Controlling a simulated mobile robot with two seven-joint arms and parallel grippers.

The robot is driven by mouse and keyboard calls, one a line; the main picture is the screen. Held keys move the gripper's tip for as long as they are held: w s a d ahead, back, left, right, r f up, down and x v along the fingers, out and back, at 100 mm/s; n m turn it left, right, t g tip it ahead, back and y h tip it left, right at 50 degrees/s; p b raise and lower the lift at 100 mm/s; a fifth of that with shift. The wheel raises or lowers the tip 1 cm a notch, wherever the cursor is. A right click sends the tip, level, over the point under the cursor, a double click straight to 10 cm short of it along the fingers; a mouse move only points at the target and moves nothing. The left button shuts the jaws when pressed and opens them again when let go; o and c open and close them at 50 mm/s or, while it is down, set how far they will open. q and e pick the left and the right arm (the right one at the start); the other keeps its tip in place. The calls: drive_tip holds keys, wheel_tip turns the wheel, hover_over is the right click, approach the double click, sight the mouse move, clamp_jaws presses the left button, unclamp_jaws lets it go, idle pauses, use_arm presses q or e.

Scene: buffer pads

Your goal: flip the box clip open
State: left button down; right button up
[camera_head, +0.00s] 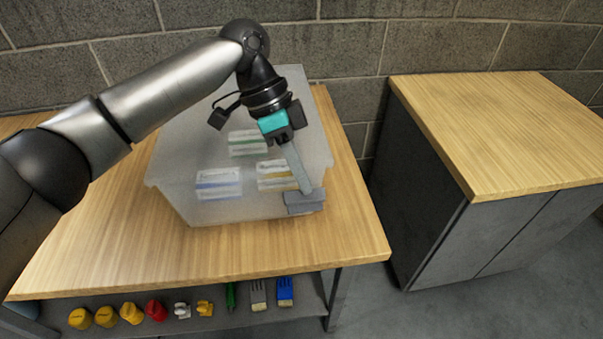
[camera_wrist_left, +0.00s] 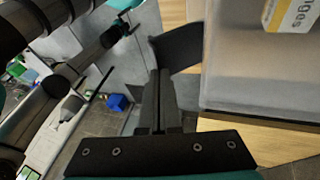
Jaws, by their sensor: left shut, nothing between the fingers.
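A translucent plastic box (camera_head: 171,172) with a frosted lid stands on the wooden bench. Its grey clip (camera_head: 305,206) is at the right end of the front side; the dark clip also shows in the left wrist view (camera_wrist_left: 180,48), sticking out from the box wall (camera_wrist_left: 255,70). My left gripper (camera_head: 306,189) reaches down over the lid from the left. Its fingers are shut and empty, with the tips at the clip. In the left wrist view the fingertips (camera_wrist_left: 158,74) overlap the clip's lower edge; I cannot tell whether they touch it. My right gripper is not in view.
Small labelled packs (camera_head: 219,184) show through the box. The wooden bench top (camera_head: 352,225) is clear right of the box. A lower shelf (camera_head: 210,318) holds several small coloured items. A grey cabinet (camera_head: 500,130) with a wooden top stands at right, across a gap.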

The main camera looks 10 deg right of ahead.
sight(303, 201)
use_arm(q)
drive_tip(key=shift+s+p, duration=0.1)
drive_tip(key=shift+p, duration=0.25)
drive_tip(key=s+t+p, duration=0.1)
drive_tip(key=p, duration=0.1)
drive_tip(key=s+f+t+p, duration=0.1)
drive_tip(key=p, duration=0.1)
drive_tip(key=shift+t+p, duration=0.35)
drive_tip(key=shift+t, duration=0.05)
drive_tip(key=shift+s+f+m+t+p, duration=0.3)
drive_tip(key=shift+s+f+t+p, duration=0.45)
drive_tip(key=shift+p, duration=0.9)
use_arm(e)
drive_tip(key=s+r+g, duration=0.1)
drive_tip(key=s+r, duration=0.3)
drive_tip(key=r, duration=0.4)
use_arm(q)
drive_tip(key=shift+w+f, duration=0.1)
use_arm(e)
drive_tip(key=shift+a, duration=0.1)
